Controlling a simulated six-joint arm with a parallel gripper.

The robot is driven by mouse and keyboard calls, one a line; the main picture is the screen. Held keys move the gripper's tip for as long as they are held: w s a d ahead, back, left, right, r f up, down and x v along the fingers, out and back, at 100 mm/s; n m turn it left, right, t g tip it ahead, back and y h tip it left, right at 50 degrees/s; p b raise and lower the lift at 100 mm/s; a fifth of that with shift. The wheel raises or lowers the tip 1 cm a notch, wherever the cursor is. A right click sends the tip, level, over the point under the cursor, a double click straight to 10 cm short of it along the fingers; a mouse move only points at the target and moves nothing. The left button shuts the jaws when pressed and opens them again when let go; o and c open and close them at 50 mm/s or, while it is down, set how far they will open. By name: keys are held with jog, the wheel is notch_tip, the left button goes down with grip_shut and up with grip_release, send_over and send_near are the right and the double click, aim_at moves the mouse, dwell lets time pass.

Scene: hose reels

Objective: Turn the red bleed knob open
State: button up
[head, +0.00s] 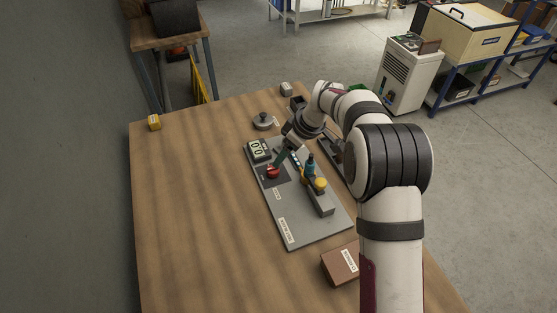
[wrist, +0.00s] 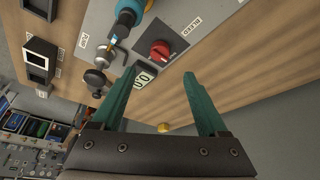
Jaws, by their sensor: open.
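The red bleed knob (head: 272,172) sits on a dark square on the grey panel (head: 312,237). In the wrist view the knob (wrist: 160,49) shows a raised grip bar, beside a label reading BLEED (wrist: 192,27). My gripper (head: 281,157) is over the panel close to the knob. In the wrist view its two teal fingers (wrist: 160,76) are spread with nothing between them. The knob lies just past the fingertips, in line with the gap, and looks clear of both fingers. In the head view the near finger partly overlaps the knob's surroundings.
A digital readout (head: 259,150) stands beside the knob. A teal fitting (head: 311,167) and a yellow cap (head: 320,184) stand on a block to the right. A brown box (head: 341,263) is at the front, and a grey round object (head: 263,121) behind.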

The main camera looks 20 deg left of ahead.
aim_at(274, 169)
jog(key=x, duration=1)
jog(key=shift+d, duration=0.1)
grip_shut()
